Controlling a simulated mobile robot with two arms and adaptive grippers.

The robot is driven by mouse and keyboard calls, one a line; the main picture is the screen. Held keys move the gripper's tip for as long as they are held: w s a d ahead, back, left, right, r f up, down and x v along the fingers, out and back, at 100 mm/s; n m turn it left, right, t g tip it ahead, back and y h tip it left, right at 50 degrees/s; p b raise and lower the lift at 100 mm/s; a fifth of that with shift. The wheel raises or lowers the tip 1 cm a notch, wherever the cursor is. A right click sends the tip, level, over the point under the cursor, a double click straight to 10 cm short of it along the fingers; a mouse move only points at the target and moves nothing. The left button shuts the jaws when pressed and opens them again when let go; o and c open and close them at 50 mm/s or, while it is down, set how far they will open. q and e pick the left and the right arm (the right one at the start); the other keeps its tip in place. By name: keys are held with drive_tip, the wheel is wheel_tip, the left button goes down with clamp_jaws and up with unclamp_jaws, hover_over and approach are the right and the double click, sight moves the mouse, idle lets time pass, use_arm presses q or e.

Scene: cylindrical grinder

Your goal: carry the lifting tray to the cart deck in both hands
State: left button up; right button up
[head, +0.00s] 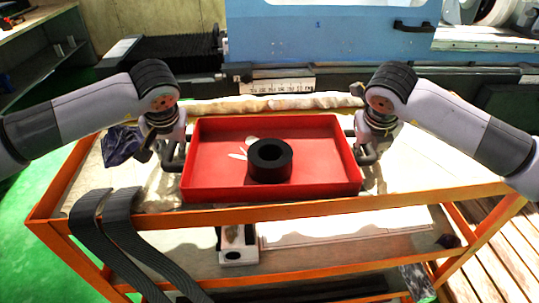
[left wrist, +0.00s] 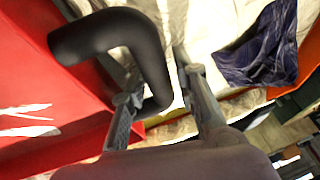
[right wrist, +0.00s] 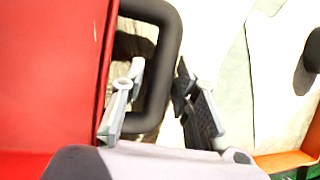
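The red lifting tray (head: 318,125) sits on the cart deck (head: 412,163), with a thick black ring (head: 270,160) standing in it. A black handle is on each side: the left handle (left wrist: 112,32) and the right handle (right wrist: 168,45). My left gripper (left wrist: 160,85) is at the left handle, fingers spread, with part of the bar between them. My right gripper (right wrist: 157,80) has its fingers apart on either side of the right handle's bar. I see a gap to the outer finger in each wrist view. The head view hides the fingertips behind the wrists.
The cart has an orange frame (head: 285,211) and a pale cloth cover. Dark straps (head: 122,225) hang over its front left. A crumpled dark purple cloth (head: 121,145) lies left of the tray. The blue grinder (head: 330,40) stands behind. A lower shelf holds a small block (head: 237,256).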

use_arm(q)
drive_tip(key=shift+c, duration=0.2)
use_arm(e)
drive_tip(key=shift+c, duration=0.2)
use_arm(q)
clamp_jaws()
use_arm(e)
clamp_jaws()
